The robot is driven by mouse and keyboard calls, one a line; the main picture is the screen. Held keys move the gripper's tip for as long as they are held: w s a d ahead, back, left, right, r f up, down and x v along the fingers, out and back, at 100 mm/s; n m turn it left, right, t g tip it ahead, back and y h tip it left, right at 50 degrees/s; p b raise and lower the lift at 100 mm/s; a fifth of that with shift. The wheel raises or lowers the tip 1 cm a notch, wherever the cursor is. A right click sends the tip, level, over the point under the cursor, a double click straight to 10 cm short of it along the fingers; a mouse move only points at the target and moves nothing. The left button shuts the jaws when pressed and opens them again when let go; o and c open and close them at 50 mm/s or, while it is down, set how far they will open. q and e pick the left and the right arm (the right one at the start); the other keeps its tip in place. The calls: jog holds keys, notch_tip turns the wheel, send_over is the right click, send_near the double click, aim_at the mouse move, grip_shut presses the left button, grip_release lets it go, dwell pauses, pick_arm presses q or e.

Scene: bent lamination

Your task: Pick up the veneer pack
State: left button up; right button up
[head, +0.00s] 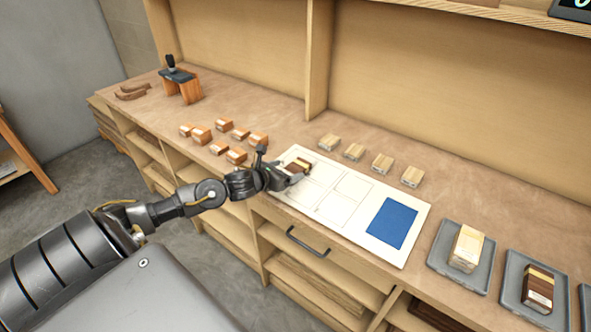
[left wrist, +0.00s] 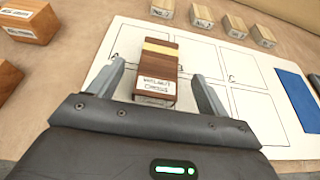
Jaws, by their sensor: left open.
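The veneer pack looks to be the dark brown block (head: 299,167) with a light stripe, lying on the white sheet (head: 335,220) with outlined boxes. In the left wrist view the same block (left wrist: 157,72) carries a white label on its near end, its text too blurred to read surely. My left gripper (head: 287,172) is at this block. In the left wrist view its two fingers (left wrist: 160,84) stand open, one on each side of the block's near end, with gaps visible on both sides. My right gripper is not in view.
Several orange-brown blocks (head: 201,135) lie left of the sheet and several pale blocks (head: 382,163) behind it. A blue rectangle (head: 391,223) is on the sheet's right. Grey trays (head: 437,262) at right hold a pale block (head: 467,248) and a dark one (head: 538,287).

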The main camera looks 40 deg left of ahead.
aim_at(295, 168)
pick_arm(q)
jog(key=shift+w, duration=0.15)
jog(key=p+x, duration=0.2)
jog(key=x, duration=0.2)
jog(key=shift+w+f, duration=0.1)
jog(key=shift+f, duration=0.15)
jog(key=shift+w+f, duration=0.15)
jog(key=shift+w, duration=0.05)
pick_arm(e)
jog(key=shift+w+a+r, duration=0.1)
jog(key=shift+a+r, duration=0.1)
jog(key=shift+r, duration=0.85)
pick_arm(q)
jog(key=c, duration=1)
jog(key=shift+c, duration=0.5)
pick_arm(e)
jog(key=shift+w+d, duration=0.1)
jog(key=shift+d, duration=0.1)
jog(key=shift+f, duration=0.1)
